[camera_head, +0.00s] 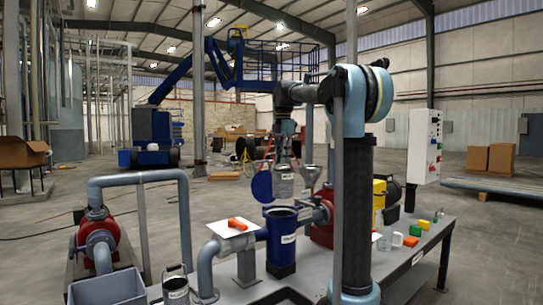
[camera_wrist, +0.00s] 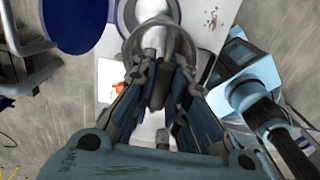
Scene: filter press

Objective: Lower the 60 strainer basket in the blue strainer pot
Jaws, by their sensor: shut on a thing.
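My gripper (camera_head: 285,152) is shut on the handle of a grey metal strainer basket (camera_head: 284,183), which hangs below it with a pale label too small to read. The basket's round rim also shows between the fingers in the wrist view (camera_wrist: 160,32). The blue strainer pot (camera_head: 281,243) stands upright on the bench with its top open. Its round blue lid (camera_head: 262,187) stands raised at the left of its mouth. The basket hangs above the pot, apart from it. The inside of the pot is hidden.
A second metal basket (camera_head: 176,288) stands at the front left. An orange item (camera_head: 240,223) lies on a white sheet beside the pot. Grey piping (camera_head: 140,179) and a red pump (camera_head: 97,235) are left; a funnel (camera_head: 311,175) stands behind right. Bottles and small coloured items occupy the right bench.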

